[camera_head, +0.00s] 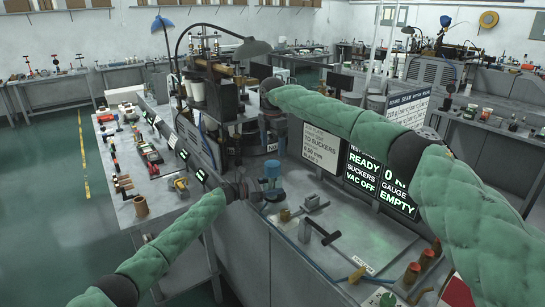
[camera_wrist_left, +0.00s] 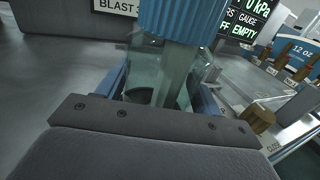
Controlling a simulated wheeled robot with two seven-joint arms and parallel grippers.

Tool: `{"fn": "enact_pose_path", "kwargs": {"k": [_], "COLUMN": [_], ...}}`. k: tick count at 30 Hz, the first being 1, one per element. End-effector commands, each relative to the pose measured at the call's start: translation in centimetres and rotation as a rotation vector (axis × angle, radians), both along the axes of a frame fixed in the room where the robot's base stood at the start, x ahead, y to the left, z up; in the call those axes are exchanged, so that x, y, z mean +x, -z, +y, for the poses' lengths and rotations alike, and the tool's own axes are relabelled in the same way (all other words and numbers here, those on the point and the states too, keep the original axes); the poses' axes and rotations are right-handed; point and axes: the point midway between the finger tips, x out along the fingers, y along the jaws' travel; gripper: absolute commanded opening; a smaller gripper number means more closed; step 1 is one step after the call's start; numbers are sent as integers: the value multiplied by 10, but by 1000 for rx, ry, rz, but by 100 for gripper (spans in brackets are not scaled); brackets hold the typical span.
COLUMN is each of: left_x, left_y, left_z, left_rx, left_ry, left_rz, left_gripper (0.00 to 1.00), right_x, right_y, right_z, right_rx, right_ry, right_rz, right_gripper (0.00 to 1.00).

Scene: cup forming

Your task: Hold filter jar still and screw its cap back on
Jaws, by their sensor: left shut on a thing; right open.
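The filter jar (camera_wrist_left: 142,72) is a clear jar, upright between the blue fingers of my left gripper (camera_wrist_left: 165,88), which is shut on it. In the head view my left gripper (camera_head: 258,193) reaches the jar from the left. The blue ribbed cap (camera_wrist_left: 182,16) is at the top of the left wrist view, above the jar, with a pale tube below it. The cap also shows in the head view (camera_head: 271,167). I cannot tell whether it is seated. My right gripper (camera_head: 272,142) is open, pointing down just above the cap; its fingertips are small and dark.
A sign panel (camera_head: 321,148) and a lit display (camera_head: 378,178) stand right of the jar. A black-handled tool (camera_head: 323,232) lies on the grey bench top (camera_head: 345,225). Brown knobs (camera_head: 412,272) are at the front right. A machine with a lamp stands behind.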

Motion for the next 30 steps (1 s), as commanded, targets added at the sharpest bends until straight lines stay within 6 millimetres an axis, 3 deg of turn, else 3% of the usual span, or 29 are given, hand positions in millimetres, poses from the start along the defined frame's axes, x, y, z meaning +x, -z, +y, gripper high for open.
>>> {"fn": "enact_pose_path", "kwargs": {"k": [6, 17, 18, 21, 30], "left_x": [0, 0, 0, 0, 0], "left_y": [-1, -1, -1, -1, 0], "left_z": [0, 0, 0, 0, 1], "left_rx": [-1, -1, -1, -1, 0], "left_ry": [0, 0, 0, 0, 0], "left_rz": [-1, -1, -1, -1, 0], "left_gripper": [3, 3, 74, 92, 92], "right_x": [0, 0, 0, 0, 0], "right_y": [-20, -23, -23, -23, -22], "right_z": [0, 0, 0, 0, 0], "right_rx": [1, 0, 0, 0, 0], "right_ry": [1, 0, 0, 0, 0], "right_rz": [-1, 0, 0, 0, 0], "right_gripper": [78, 78, 78, 78, 78]}}
